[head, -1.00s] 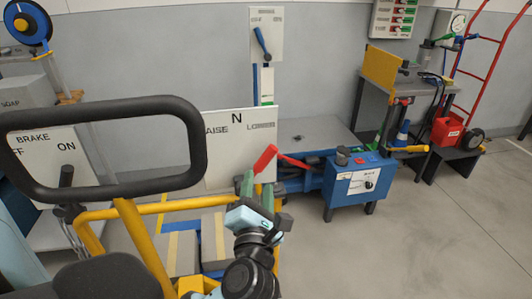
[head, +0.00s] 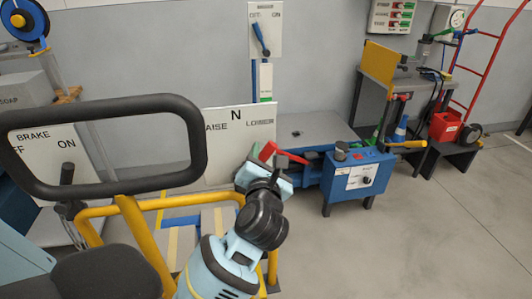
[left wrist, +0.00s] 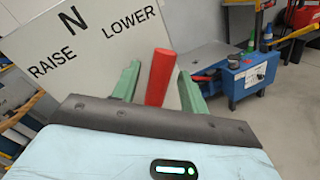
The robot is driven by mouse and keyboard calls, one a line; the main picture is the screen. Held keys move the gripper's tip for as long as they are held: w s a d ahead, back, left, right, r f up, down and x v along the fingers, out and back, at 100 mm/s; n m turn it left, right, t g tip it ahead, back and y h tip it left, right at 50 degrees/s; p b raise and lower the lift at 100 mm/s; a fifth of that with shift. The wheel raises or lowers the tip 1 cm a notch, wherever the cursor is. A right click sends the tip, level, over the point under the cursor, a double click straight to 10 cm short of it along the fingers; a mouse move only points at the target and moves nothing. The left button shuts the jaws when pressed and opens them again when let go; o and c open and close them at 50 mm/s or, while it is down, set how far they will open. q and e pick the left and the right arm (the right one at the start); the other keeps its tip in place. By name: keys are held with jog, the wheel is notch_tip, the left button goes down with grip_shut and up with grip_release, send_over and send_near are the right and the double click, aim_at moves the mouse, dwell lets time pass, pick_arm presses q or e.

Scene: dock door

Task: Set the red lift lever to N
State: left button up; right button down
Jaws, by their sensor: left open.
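The red lift lever (head: 268,151) stands in front of the right part of the white sign (head: 222,165), below the word LOWER. The sign has N at the top middle and RAISE on the left. My left gripper (head: 262,166) is at the lever and hides its lower part in the head view. In the left wrist view, the red lever (left wrist: 160,77) stands between the two green fingers of my left gripper (left wrist: 160,88), with a gap on its right side. The fingers are open. My right gripper is not in view.
A yellow rail frame (head: 150,212) and a black handle loop (head: 100,105) stand at the left. A blue unit with a control panel (head: 355,180) stands right of the lever, with a thin red bar (head: 291,158) nearby. The floor (head: 440,230) at the right is clear.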

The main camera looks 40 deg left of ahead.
pick_arm(q)
jog(key=shift+x, duration=0.8)
jog(key=shift+c, duration=0.4)
grip_shut()
